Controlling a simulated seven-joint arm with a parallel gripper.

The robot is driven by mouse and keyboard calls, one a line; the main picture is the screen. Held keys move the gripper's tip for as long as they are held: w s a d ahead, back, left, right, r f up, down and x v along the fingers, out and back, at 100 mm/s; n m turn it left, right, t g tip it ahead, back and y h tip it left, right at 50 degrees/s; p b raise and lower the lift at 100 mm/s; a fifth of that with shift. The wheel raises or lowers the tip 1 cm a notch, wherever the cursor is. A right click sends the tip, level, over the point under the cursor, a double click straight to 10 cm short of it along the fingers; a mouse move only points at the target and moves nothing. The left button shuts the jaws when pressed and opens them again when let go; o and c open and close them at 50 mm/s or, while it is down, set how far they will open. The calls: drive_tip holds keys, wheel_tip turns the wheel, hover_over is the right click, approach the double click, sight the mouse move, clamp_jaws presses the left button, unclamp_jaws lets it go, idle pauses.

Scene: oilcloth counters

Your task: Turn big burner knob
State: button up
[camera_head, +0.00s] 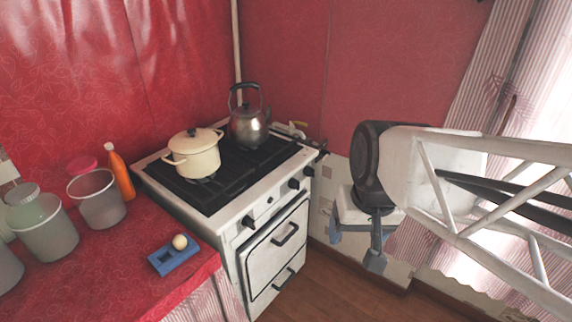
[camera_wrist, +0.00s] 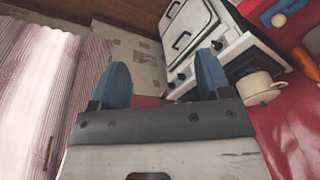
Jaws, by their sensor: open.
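A white stove (camera_head: 233,222) stands in the middle of the head view. I cannot tell which is the big burner knob. My gripper (camera_head: 356,246) is open, its blue fingers pointing down, to the right of the stove and apart from it. In the wrist view my gripper (camera_wrist: 162,72) has nothing between its fingers. The stove front (camera_wrist: 192,32) shows beyond them, and the right finger partly covers the knob panel.
A cream pot (camera_head: 195,158) and a metal kettle (camera_head: 249,124) stand on the stove top. The red counter (camera_head: 120,265) at left holds containers, an orange bottle (camera_head: 120,175) and a blue holder (camera_head: 172,258). Floor (camera_head: 325,285) in front of the stove is clear. A striped curtain (camera_head: 485,80) hangs at right.

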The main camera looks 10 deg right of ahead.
drive_tip(key=w+a+f+m+y, duration=0.2)
drive_tip(key=w+f+m+y, duration=0.2)
drive_tip(key=w, duration=0.6)
drive_tip(key=w+a+f+m+y, duration=0.2)
drive_tip(key=w+f+m+y, duration=0.2)
drive_tip(key=w, duration=0.5)
drive_tip(key=w+a+f+m+y, duration=0.3)
drive_tip(key=w+f+m+y, duration=0.1)
drive_tip(key=w, duration=0.6)
drive_tip(key=w+d+f+m+t+y, duration=0.1)
drive_tip(key=w+d+f+m+t, duration=0.15)
drive_tip(key=w+f, duration=0.3)
drive_tip(key=w+d+f+m+t+y, duration=0.1)
drive_tip(key=w+d+f+m+t, duration=0.1)
drive_tip(key=w+f+m, duration=0.3)
drive_tip(key=m+t+h, duration=0.2)
drive_tip(key=m+t, duration=0.5)
approach(299, 187)
drive_tip(key=x, duration=0.3)
drive_tip(key=shift+w+r+n+g, duration=0.15)
drive_tip(key=shift+w+n+g, duration=0.1)
drive_tip(key=shift+x, duration=3.85)
